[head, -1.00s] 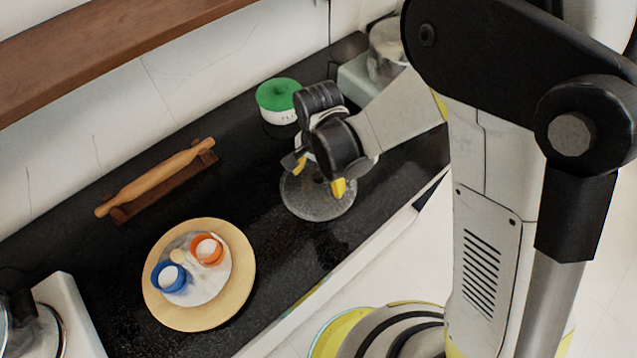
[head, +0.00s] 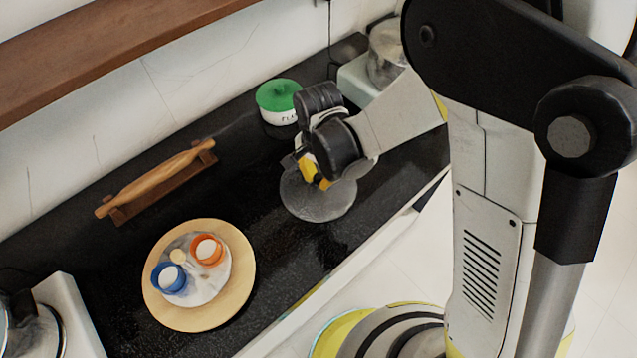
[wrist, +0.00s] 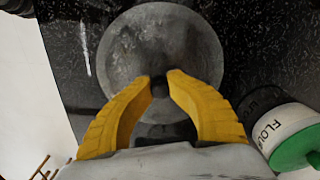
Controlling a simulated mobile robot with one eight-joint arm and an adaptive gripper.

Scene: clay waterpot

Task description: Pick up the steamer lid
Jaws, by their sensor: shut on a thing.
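The steamer lid (head: 318,200) is a round grey disc on the black counter, below my gripper in the head view. In the wrist view the lid (wrist: 160,40) fills the upper middle, with a small dark knob at its centre. My gripper (head: 318,180) has yellow fingers, and in the wrist view the fingertips (wrist: 160,84) are closed in on both sides of the knob. The gripper is shut on the lid's knob. The lid appears to lie flat, and I cannot tell any gap beneath it.
A white canister with a green lid (head: 279,97) stands behind the gripper. A rolling pin (head: 158,177) rests on a wooden holder at the left. A round wooden board (head: 240,285) with blue and orange cups lies in front. Dark counter is clear between board and lid.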

